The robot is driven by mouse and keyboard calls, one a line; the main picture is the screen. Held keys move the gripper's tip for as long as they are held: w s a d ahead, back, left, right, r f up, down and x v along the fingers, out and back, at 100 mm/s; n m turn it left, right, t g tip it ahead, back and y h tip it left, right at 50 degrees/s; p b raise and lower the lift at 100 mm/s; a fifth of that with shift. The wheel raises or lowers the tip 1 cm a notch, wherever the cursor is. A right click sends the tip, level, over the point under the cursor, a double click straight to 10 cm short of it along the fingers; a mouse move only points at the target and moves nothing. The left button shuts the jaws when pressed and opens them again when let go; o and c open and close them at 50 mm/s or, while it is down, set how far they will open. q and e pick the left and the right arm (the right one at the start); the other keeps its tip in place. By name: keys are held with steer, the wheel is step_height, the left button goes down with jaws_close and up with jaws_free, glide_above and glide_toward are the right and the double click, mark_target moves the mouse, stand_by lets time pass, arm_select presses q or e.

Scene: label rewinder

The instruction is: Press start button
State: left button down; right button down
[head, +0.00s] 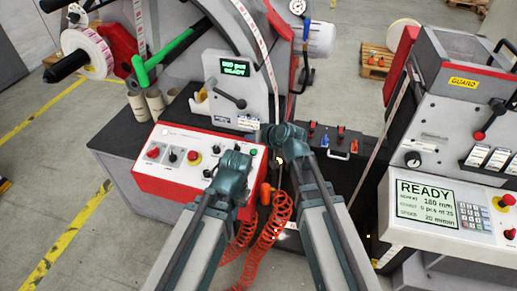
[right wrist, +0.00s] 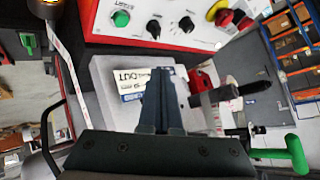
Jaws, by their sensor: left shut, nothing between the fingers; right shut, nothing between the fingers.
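The control panel (head: 170,180) is white with a red border and carries several knobs and buttons. A green start button (right wrist: 121,19), with lettering beside it, sits at the panel's end in the right wrist view. In the head view a small green button (head: 253,152) shows at the panel's right end, between my grippers. My left gripper (head: 236,158) is shut and empty, over the right part of the panel and hiding some of it. My right gripper (head: 270,132) is shut and empty beyond the panel's right corner. Its closed fingers (right wrist: 160,72) appear apart from the green button.
A grey upright plate with a green-lit display (head: 235,68) and black lever stands behind the panel. Orange coiled hose (head: 270,225) hangs below my grippers. A second machine with a READY screen (head: 424,202) stands at right. Cardboard cores (head: 155,103) stand at left.

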mark_target(254, 152)
steer(key=shift+w+d+r, duration=0.2)
steer(key=shift+w, duration=0.05)
steer(key=f+b, duration=0.2)
steer(key=w+f+b, duration=0.1)
steer(key=f+b, duration=0.2)
steer(key=w+f+b, duration=0.1)
steer(key=f+b, duration=0.2)
steer(key=shift+w+d+f, duration=0.1)
steer(key=shift+d+f, duration=0.15)
steer(key=shift+d, duration=0.1)
steer(key=shift+f+b, duration=0.15)
steer(key=shift+b, duration=0.2)
stand_by(1.8)
steer(key=shift+w+f, duration=0.1)
steer(key=shift+f, duration=0.15)
